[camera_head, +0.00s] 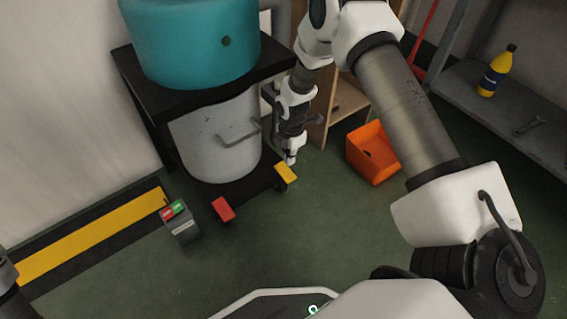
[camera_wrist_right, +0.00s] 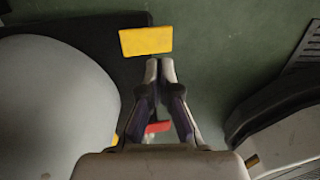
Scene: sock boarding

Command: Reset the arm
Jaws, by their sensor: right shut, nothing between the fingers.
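My right arm reaches in from the right in the head view, and my right gripper (camera_head: 290,158) hangs pointing down beside the white drum (camera_head: 215,135). In the right wrist view the fingers of my right gripper (camera_wrist_right: 160,66) are together and empty. The yellow pedal (camera_head: 286,172) is just below the fingertips in the head view. In the right wrist view the yellow pedal (camera_wrist_right: 146,41) lies just beyond the fingertips; I cannot tell whether they touch. The red pedal (camera_head: 223,208) is to its left. My left gripper is not in view; only a bit of dark arm shows at the left edge.
A teal tank (camera_head: 190,40) stands on a black stand (camera_head: 140,95) above the drum. A small box with red and green buttons (camera_head: 180,222) stands on the floor at left. An orange bin (camera_head: 372,152) and a grey shelf (camera_head: 500,105) with a yellow bottle (camera_head: 497,72) are at right.

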